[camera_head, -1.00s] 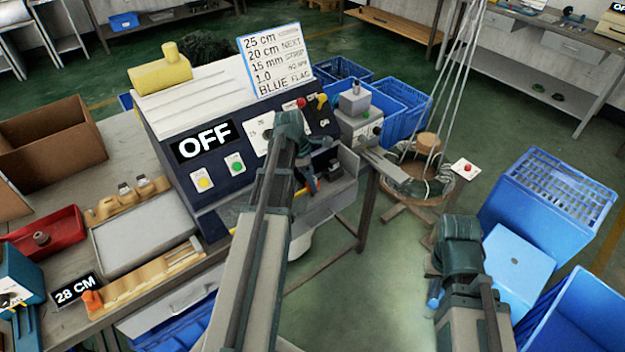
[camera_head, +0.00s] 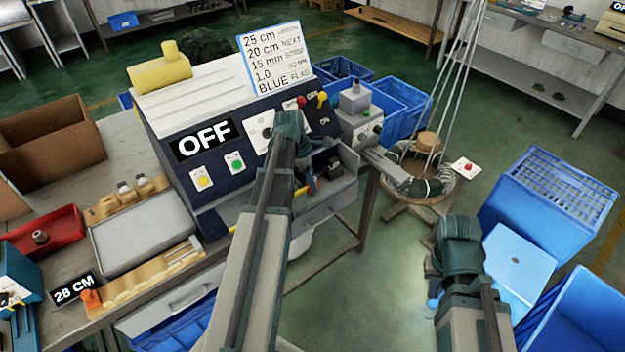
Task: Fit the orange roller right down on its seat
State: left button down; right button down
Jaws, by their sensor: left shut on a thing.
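My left gripper (camera_head: 309,186) is at the open work bay on the right end of the dark blue machine (camera_head: 215,197). Its fingers point down and are shut on a small orange piece (camera_head: 312,181), which I take to be the orange roller. Little of it shows, because my wrist and forearm cover much of the bay. The seat is not clearly visible, and I cannot tell whether the roller touches it. My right gripper (camera_head: 433,303) hangs over the floor at the lower right, away from the machine; its fingers are mostly hidden by its wrist.
A grey unit (camera_head: 359,123) stands beside the bay, with a wire coil on a round stand (camera_head: 431,187) to its right. A grey tray (camera_head: 143,236), red bin (camera_head: 45,240) and "28 CM" display (camera_head: 75,289) occupy the left bench. Blue crates (camera_head: 552,200) stand at right.

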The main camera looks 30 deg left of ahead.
pick_arm(q)
jog(key=shift+f+b, duration=1.6)
jog(key=shift+f, duration=0.1)
jog(key=shift+c, duration=1)
grip_release()
jog(key=shift+r, duration=0.1)
jog(key=shift+r, duration=0.1)
jog(key=p+v, duration=1.3)
jog(key=shift+a+r+p, duration=0.2)
jog(key=shift+r+p, duration=0.05)
jog(key=shift+p, duration=0.05)
jog(key=shift+s, duration=0.1)
jog(key=shift+d, duration=0.1)
